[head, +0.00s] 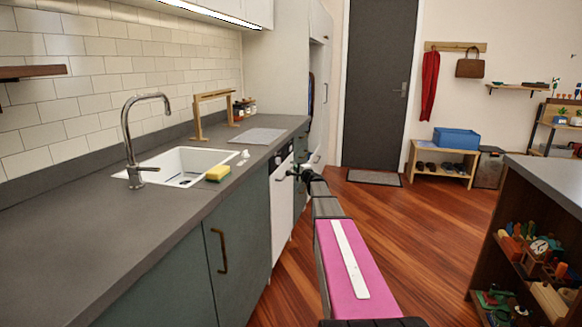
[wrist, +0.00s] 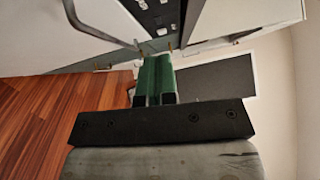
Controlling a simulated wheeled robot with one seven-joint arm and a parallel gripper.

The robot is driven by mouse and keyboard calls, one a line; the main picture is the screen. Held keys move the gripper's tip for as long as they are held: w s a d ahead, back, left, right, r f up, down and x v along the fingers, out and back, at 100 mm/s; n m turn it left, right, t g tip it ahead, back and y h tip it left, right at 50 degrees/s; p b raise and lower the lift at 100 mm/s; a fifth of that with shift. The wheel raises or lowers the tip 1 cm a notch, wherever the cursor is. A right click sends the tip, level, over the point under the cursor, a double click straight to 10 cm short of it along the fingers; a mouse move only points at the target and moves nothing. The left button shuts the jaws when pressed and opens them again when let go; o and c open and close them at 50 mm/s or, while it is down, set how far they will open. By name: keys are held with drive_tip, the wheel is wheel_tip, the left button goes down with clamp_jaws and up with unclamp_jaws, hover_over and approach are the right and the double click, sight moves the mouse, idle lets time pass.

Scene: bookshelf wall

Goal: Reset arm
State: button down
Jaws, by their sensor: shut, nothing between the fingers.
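My arm reaches forward from the bottom of the head view, with a pink link on it. My gripper (head: 301,170) is at its far end, beside the cabinet fronts near the counter edge. In the wrist view my gripper (wrist: 154,62) shows two green fingers side by side. They are closed together with nothing held between them. A white panel and a thin handle bar (wrist: 98,25) show beyond the fingers in the wrist view. I cannot tell whether the gripper touches the handle or the front.
A dark counter (head: 110,232) with a sink (head: 160,164), tap (head: 127,130) and yellow sponge (head: 218,173) runs along the left. A second counter with open shelves (head: 535,277) stands at the right. Wooden floor (head: 420,240) between them is clear. A dark door (head: 378,80) is at the back.

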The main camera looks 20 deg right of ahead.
drive_tip(key=s+a+f+n+g+y, duration=0.2)
drive_tip(key=s+a+f+n+g, duration=0.4)
drive_tip(key=s+a, duration=0.5)
drive_tip(key=s+a+f+n+g+y, duration=0.2)
drive_tip(key=s+a+f+n+g, duration=0.25)
drive_tip(key=s+a+f, duration=0.65)
drive_tip(key=s+f+n+g+h, duration=0.1)
drive_tip(key=s+n+g+h, duration=0.1)
drive_tip(key=s, duration=0.7)
drive_tip(key=s+d+f+n+g+h, duration=0.1)
drive_tip(key=s+f+n+g+h, duration=0.1)
drive_tip(key=s, duration=0.8)
drive_tip(key=s+f+n+g+h, duration=0.2)
drive_tip(key=s+g+h, duration=0.2)
drive_tip(key=s, duration=0.6)
drive_tip(key=shift+d+f, duration=0.2)
drive_tip(key=shift+d, duration=0.15)
drive_tip(key=shift+w, duration=0.1)
